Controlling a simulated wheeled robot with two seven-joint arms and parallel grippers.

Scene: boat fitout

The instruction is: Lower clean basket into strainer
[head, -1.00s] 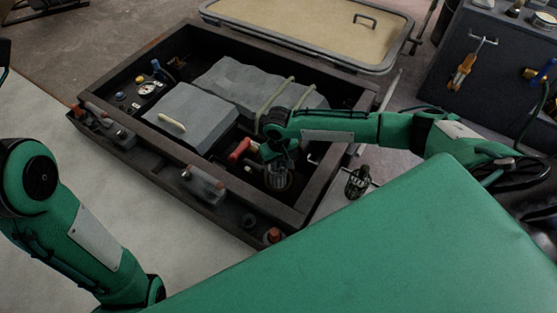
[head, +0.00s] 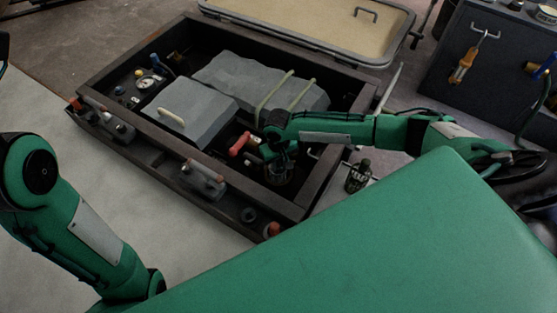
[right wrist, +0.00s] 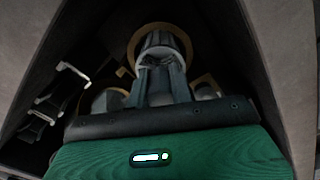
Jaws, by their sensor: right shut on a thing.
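My right gripper (head: 281,158) reaches down into the front right corner of the dark open box (head: 222,207). In the right wrist view the gripper (right wrist: 161,85) is shut on a pale grey ribbed basket (right wrist: 160,46). The strainer shows there as a round opening with a brass-coloured rim (right wrist: 187,39) around the basket. In the head view the strainer's round body (head: 279,176) is directly under the gripper, and the basket is mostly hidden there. How deep the basket sits cannot be told. My left arm shows at the left; its gripper is out of view.
A red handle (head: 239,144) is close left of my right gripper. A grey lidded block (head: 190,112) and a larger strapped grey block (head: 245,82) fill the box's middle. A dark cage-like piece (head: 358,177) stands outside the box at right.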

